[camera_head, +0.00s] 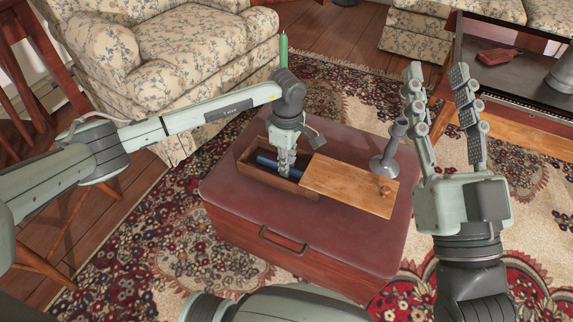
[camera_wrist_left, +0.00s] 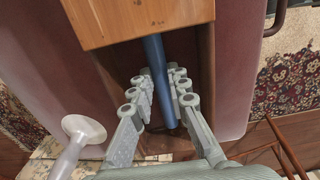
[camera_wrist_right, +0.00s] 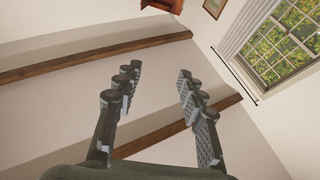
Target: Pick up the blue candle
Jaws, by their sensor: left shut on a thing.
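The blue candle (camera_head: 265,161) lies inside the narrow wooden box (camera_head: 245,172) on the red-topped chest. My left gripper (camera_head: 285,170) reaches down into the box and is shut on the candle. In the left wrist view the candle (camera_wrist_left: 156,62) runs between the two fingers, with its far end under the lid. The wooden lid (camera_head: 340,184) is slid partly off and covers part of the box. My right gripper (camera_head: 437,70) is raised at the right, open and empty; its fingers also stand apart in the right wrist view (camera_wrist_right: 157,72).
A grey candlestick (camera_head: 385,163) stands on the chest (camera_head: 285,232) just behind the lid. A green candle (camera_head: 283,48) shows behind my left arm. A floral armchair (camera_head: 165,45) is at the back left, and a dark table (camera_head: 520,75) at the back right.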

